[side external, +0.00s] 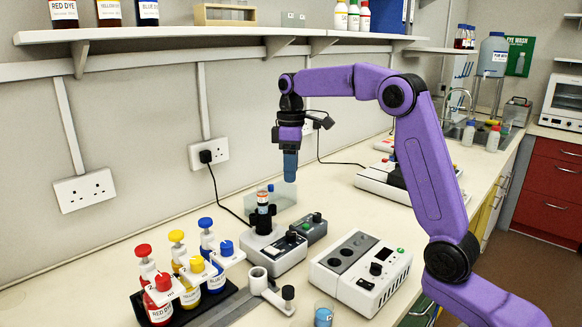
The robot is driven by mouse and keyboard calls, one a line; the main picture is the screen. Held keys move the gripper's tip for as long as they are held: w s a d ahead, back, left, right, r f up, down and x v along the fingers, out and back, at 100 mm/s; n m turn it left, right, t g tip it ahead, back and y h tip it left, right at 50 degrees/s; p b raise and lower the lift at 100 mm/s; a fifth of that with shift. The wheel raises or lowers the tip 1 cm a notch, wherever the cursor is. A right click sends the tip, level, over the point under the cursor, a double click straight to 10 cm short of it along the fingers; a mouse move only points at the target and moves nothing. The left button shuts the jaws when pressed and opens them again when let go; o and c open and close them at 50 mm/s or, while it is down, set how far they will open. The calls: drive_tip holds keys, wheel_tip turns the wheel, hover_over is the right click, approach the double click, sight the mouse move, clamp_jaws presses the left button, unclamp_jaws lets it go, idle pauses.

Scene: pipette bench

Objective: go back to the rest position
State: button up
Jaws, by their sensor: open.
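My gripper (290,170) hangs pointing down above the middle of the bench, well clear of the bench top. From this side its fingers overlap into one blue-grey shape, and I see nothing held between them. Below it and a little to the left, a small labelled vial (263,202) stands upright in the dark holder of a small grey bench device (277,253). My gripper and the vial are apart.
Red, yellow and blue dye bottles with pump tops stand in a black tray (222,305) at the front left. A white block heater (360,272) and a beaker of blue liquid (323,315) are at the front. A wall shelf (200,34) runs behind and above.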

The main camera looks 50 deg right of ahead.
drive_tip(key=s+a+f+n, duration=0.2)
drive_tip(key=s+a+f, duration=0.1)
drive_tip(key=s+a, duration=1.05)
drive_tip(key=s+d+f+n, duration=0.1)
drive_tip(key=s+f, duration=0.1)
drive_tip(key=s, duration=0.5)
drive_tip(key=s+d+f+n, duration=0.1)
drive_tip(key=s+d+f, duration=0.1)
drive_tip(key=s, duration=0.6)
drive_tip(key=s+d+f, duration=0.1)
drive_tip(key=s+f, duration=0.2)
drive_tip(key=s, duration=0.5)
drive_tip(key=shift+s+d+n+t, duration=0.15)
drive_tip(key=shift+d+n+t, duration=0.15)
drive_tip(key=shift+n, duration=0.1)
drive_tip(key=shift+c, duration=0.3)
